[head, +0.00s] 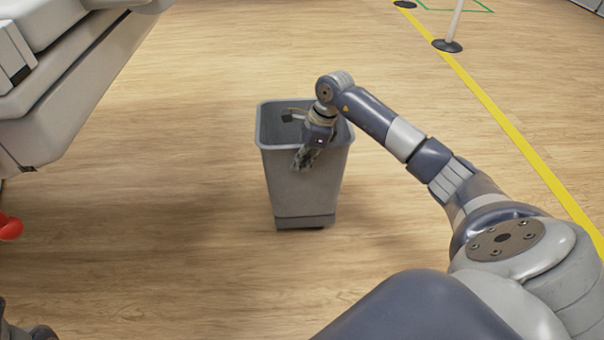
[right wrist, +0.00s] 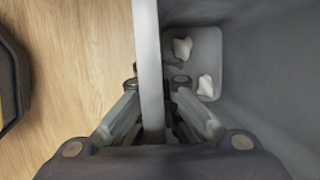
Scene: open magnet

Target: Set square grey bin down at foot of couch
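The square grey bin (head: 290,190) is upright in the middle of the head view, over the wood floor. I cannot tell whether its base touches the floor. My right gripper (head: 307,155) is at the bin's near rim, pointing down. In the right wrist view the bin's wall (right wrist: 149,60) runs between my right gripper's fingers (right wrist: 156,82), one inside and one outside, closed on it. White crumpled scraps (right wrist: 205,85) lie at the bin's bottom. The couch (head: 60,90), pale grey and white, seems to be the large body at the upper left, apart from the bin.
Bare wood floor (head: 180,230) surrounds the bin, with free room between it and the couch. A yellow floor line (head: 500,120) runs down the right. A post on a dark round base (head: 447,45) stands at the upper right. A red object (head: 10,227) shows at the left edge.

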